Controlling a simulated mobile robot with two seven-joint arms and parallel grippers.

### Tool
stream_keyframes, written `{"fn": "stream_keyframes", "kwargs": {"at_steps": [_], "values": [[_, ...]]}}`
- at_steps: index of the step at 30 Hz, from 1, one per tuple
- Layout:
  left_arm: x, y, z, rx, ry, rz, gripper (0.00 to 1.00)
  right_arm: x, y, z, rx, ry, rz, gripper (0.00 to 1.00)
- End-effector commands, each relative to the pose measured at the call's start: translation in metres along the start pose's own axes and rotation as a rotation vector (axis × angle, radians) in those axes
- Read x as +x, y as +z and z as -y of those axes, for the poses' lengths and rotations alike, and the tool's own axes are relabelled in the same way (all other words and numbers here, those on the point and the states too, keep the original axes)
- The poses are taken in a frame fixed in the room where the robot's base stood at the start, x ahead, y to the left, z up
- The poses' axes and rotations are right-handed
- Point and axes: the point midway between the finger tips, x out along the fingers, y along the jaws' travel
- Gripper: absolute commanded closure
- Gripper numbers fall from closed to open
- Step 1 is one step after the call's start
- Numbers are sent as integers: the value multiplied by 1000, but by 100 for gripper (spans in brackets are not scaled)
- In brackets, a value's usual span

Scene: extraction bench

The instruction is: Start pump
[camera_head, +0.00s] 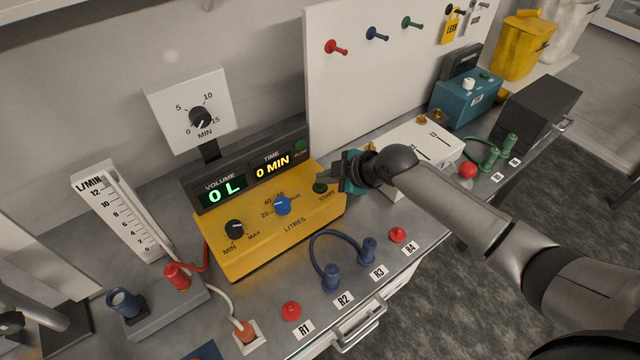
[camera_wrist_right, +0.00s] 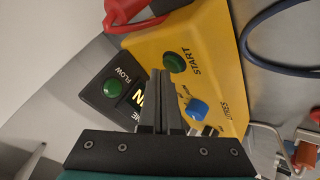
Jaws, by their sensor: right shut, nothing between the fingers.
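The yellow pump (camera_head: 235,255) stands on the bench with a black display reading 0 L and 0 MIN. Its green START button (camera_head: 320,187) is at the right end of the top face, and shows in the right wrist view (camera_wrist_right: 174,63). A blue LITRES knob (camera_head: 282,206) and a black MIN–MAX knob (camera_head: 234,229) sit on the same face. My right gripper (camera_head: 333,181) is shut and empty, its fingertips close beside the START button. In the right wrist view the fingertips (camera_wrist_right: 160,75) lie just short of the button; contact cannot be told. My left gripper is not in view.
A blue hose loop (camera_head: 335,236) joins ports R2 and R3 in front of the pump. Red caps (camera_head: 291,311) sit at R1 and R4. A flow gauge (camera_head: 122,215) stands at left, a timer dial (camera_head: 190,105) behind, and a white box (camera_head: 420,146) at right.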

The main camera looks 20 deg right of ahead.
Motion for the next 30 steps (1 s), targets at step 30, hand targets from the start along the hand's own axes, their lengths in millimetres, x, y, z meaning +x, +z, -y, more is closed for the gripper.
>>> {"fn": "stream_keyframes", "kwargs": {"at_steps": [30], "values": [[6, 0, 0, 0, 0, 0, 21, 6, 5, 4, 0, 0, 1, 100]]}}
